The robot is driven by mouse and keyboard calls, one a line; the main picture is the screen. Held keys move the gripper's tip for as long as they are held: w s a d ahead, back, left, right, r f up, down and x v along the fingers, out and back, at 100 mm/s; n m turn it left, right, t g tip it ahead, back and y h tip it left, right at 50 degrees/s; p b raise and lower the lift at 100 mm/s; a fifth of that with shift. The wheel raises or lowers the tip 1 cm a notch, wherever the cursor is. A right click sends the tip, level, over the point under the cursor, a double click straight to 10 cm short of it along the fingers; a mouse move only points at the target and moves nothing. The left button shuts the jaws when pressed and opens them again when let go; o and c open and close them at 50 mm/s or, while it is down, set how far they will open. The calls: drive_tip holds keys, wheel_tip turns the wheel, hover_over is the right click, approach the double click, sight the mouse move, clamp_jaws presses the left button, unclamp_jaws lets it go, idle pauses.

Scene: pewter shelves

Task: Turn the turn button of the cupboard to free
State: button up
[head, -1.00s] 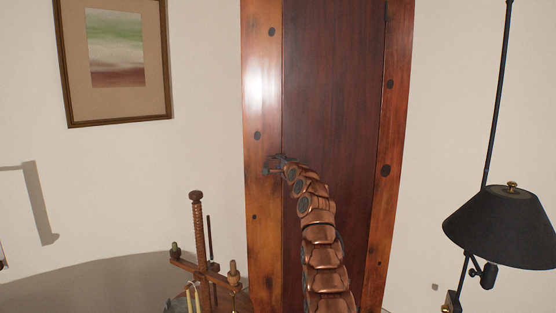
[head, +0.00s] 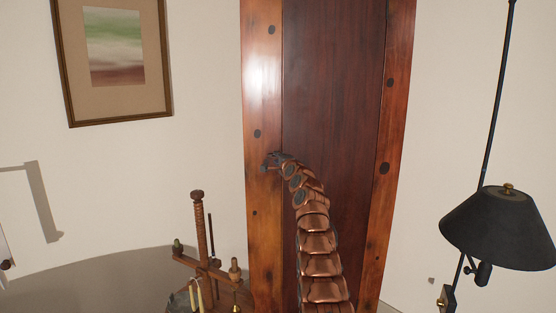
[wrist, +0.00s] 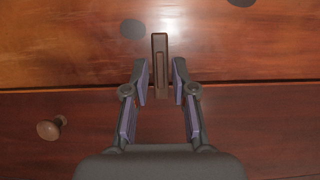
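The turn button (wrist: 160,60) of the cupboard is a slim dark brown bar. My gripper (wrist: 161,80) is open, one finger on each side of the bar's lower part, with a narrow gap showing on both sides. In the head view my gripper (head: 270,161) is at the left stile of the cupboard (head: 262,200), by the seam. The button cannot be made out there.
A round wooden knob (wrist: 50,128) sits on the dark panel. A wooden spindle stand (head: 200,235) is low at the left of the cupboard. A black lamp (head: 505,225) hangs at the right. A framed picture (head: 115,60) is on the wall.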

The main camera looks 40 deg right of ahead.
clamp_jaws()
drive_tip(key=shift+n, duration=0.4)
drive_tip(key=n+g+p, duration=0.2)
drive_tip(key=n+p, duration=0.2)
drive_tip(key=n+g+h+p, duration=0.1)
drive_tip(key=n+g+p, duration=0.1)
drive_tip(key=n+p, duration=0.2)
drive_tip(key=n+g+h+p, duration=0.1)
drive_tip(key=n+g+p, duration=0.2)
drive_tip(key=n+p, duration=0.1)
drive_tip(key=shift+w+a+r+n+p, duration=0.3)
drive_tip(key=shift+r+p, duration=0.1)
drive_tip(key=shift+p, duration=0.1)
idle(0.3)
drive_tip(key=shift+h, duration=0.3)
drive_tip(key=shift+o, duration=1.2)
unclamp_jaws()
